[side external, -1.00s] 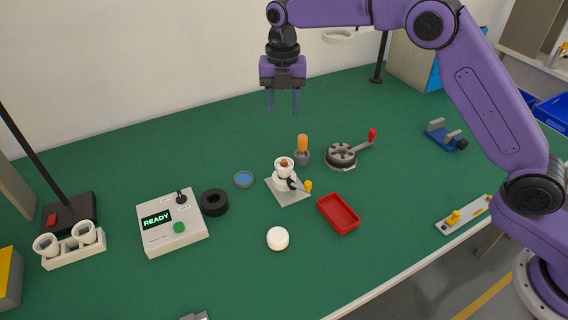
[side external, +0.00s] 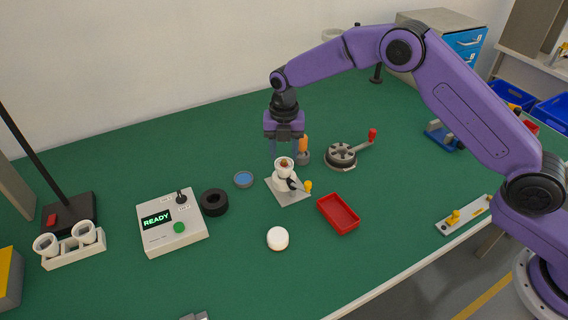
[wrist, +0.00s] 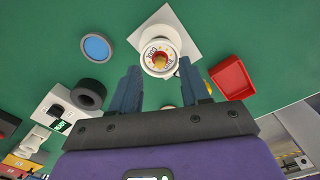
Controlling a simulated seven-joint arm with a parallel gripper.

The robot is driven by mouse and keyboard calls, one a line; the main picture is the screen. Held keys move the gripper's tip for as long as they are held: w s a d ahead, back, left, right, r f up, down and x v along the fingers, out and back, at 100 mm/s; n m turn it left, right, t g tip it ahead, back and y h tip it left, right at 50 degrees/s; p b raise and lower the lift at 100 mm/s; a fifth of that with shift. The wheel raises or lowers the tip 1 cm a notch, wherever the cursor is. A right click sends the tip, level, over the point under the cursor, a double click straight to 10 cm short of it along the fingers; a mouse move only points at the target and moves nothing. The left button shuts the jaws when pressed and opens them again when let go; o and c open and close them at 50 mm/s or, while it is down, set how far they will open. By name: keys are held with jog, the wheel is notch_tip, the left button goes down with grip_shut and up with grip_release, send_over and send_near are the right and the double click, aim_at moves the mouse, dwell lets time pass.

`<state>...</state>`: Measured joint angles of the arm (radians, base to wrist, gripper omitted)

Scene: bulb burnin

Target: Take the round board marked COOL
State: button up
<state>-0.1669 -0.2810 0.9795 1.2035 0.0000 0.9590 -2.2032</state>
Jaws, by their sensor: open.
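A small white round piece (side external: 284,164) with a reddish centre sits on top of a white fixture on a pale square plate (side external: 290,197). In the wrist view it shows as a white ring (wrist: 149,62) with small lettering around a red and yellow centre; the lettering is hard to read, but part of it could be COOL. My gripper (side external: 284,152) points down just above this piece, with its fingers apart and nothing between them. The open fingers also show in the wrist view (wrist: 160,74), with the ring beyond their tips.
A yellow-tipped black lever (side external: 307,186) sticks out from the fixture. An orange-topped post (side external: 303,144) and a crank wheel (side external: 341,155) stand close behind and right. A red tray (side external: 339,214), white puck (side external: 278,239), blue disc (side external: 243,180) and black ring (side external: 214,202) lie around.

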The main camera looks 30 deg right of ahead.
aim_at(284, 163)
jog(key=shift+f, duration=1.3)
jog(key=shift+s, duration=0.1)
grip_shut()
